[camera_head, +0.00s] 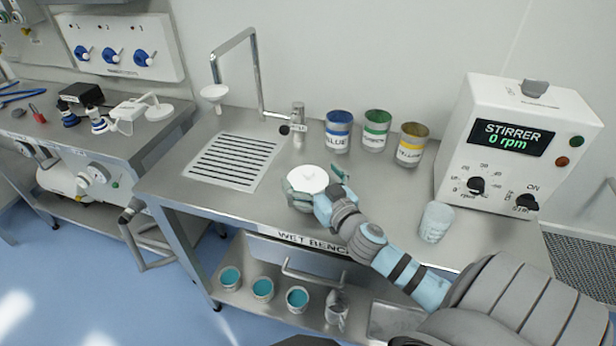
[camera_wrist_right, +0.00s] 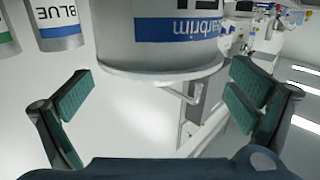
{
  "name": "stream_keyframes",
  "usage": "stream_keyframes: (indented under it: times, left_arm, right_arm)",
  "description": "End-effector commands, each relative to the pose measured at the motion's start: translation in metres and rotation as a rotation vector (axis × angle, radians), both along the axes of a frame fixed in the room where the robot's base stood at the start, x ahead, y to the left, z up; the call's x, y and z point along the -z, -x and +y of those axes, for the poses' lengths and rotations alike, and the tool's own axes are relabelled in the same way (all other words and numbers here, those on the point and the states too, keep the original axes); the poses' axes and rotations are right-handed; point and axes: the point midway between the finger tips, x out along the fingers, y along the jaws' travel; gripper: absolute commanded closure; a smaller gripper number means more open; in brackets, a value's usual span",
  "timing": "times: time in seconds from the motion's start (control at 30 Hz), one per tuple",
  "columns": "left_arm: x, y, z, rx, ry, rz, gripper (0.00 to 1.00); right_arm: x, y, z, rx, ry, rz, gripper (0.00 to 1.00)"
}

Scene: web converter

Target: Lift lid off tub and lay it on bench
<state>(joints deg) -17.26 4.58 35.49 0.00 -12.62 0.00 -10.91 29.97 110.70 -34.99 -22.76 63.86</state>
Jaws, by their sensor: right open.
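The tub's round white lid (camera_head: 307,179) shows from above near the middle of the bench (camera_head: 262,206) in the head view. The tub's body is mostly hidden there by the lid and my right gripper. In the right wrist view the white tub (camera_wrist_right: 150,42) with a blue label is close ahead, and its lettering appears upside down. My right gripper (camera_head: 321,184) is open at the tub, one finger on each side. In the right wrist view both green finger pads (camera_wrist_right: 160,92) stand apart from the tub with visible gaps. My left gripper is not in view.
Blue (camera_head: 338,133), green (camera_head: 376,131) and yellow (camera_head: 411,146) labelled cans stand behind. A beaker (camera_head: 436,222) and the stirrer (camera_head: 515,140) are at right. The drain grate (camera_head: 235,158) and tap (camera_head: 298,122) are left and behind. Bare bench lies between grate and tub.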

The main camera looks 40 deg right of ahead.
Motion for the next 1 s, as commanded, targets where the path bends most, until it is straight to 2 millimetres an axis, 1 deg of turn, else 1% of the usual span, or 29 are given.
stream_keyframes:
  times: [0.03,0.1,0.27,0.3,0.37,0.4,0.83,0.87,1.0]
  left_arm:
    - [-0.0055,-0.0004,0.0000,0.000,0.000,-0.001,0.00]
    - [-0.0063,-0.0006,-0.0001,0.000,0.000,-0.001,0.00]
    - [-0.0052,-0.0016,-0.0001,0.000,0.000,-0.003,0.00]
    - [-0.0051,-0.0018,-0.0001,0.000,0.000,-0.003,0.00]
    - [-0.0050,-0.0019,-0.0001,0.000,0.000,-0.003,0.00]
    - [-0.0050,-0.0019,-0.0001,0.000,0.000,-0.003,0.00]
    - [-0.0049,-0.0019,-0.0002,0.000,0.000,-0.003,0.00]
    - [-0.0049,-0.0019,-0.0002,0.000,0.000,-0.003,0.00]
    - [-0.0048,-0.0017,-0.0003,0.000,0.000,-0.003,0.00]
  right_arm:
    - [-0.0034,-0.0077,-0.0014,0.001,-0.003,-0.002,0.00]
    - [-0.0022,-0.0133,-0.0019,-0.001,-0.002,-0.001,0.00]
    - [-0.0002,-0.0137,-0.0020,-0.002,0.000,0.000,0.00]
    - [-0.0001,-0.0137,-0.0020,-0.002,0.000,0.000,0.03]
    - [-0.0001,-0.0136,-0.0019,-0.002,0.000,0.000,0.13]
    - [-0.0001,-0.0135,-0.0019,-0.001,0.000,0.000,0.19]
    - [0.0000,-0.0132,-0.0021,-0.001,0.000,0.001,0.88]
    - [0.0002,-0.0131,-0.0021,-0.001,0.000,0.001,0.92]
    - [0.0010,-0.0129,-0.0022,0.000,-0.001,0.003,0.96]
